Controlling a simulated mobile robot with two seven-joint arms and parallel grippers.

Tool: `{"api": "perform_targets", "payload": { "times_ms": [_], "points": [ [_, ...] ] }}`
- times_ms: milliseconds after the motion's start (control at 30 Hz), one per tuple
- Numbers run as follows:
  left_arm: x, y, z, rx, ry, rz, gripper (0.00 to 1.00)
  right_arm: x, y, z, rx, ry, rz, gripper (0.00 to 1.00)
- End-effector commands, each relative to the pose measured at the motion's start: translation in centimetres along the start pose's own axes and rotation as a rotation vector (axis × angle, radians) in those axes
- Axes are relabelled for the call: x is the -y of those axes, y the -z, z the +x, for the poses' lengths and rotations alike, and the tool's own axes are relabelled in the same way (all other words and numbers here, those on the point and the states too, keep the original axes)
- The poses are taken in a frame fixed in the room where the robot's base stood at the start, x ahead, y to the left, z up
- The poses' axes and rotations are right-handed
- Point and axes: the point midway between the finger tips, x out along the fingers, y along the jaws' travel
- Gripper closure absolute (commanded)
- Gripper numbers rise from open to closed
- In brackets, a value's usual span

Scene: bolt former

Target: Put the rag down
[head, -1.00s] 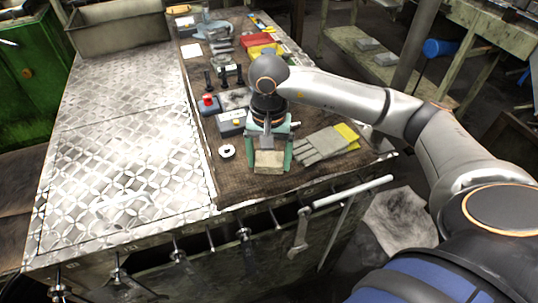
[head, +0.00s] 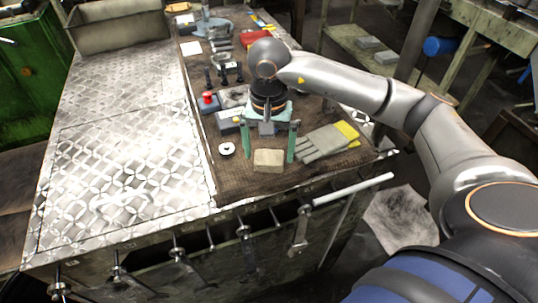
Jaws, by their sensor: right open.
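The rag (head: 268,161) looks like a small folded beige block. It lies on the brown mat (head: 235,185) near the front edge of the bench. My right gripper (head: 269,150) is above and just behind the rag, with its two green fingers spread wide. The fingers stand apart from the rag's sides, and nothing is held between them. My left gripper is not in view.
Grey work gloves with a yellow cuff (head: 328,141) lie just right of the right finger. A white ring (head: 226,149) and a red-button box (head: 208,103) are to the left. The metal plate (head: 120,170) at left is bare.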

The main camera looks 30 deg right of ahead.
Motion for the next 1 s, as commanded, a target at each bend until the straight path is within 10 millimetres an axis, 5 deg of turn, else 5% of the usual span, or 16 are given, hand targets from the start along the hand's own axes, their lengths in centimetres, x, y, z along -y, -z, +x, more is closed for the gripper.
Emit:
{"api": "perform_targets", "payload": {
  "times_ms": [200,400,1000],
  "points": [
    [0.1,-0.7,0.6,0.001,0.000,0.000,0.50,0.1,0.1,-5.3,-0.005,0.006,-0.001,0.00],
    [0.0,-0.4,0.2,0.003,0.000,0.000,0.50,0.0,0.1,-8.6,-0.004,0.001,0.000,0.00],
    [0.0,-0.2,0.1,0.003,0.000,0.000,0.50,0.0,0.0,-9.8,0.000,-0.001,0.000,0.00]
  ]
}}
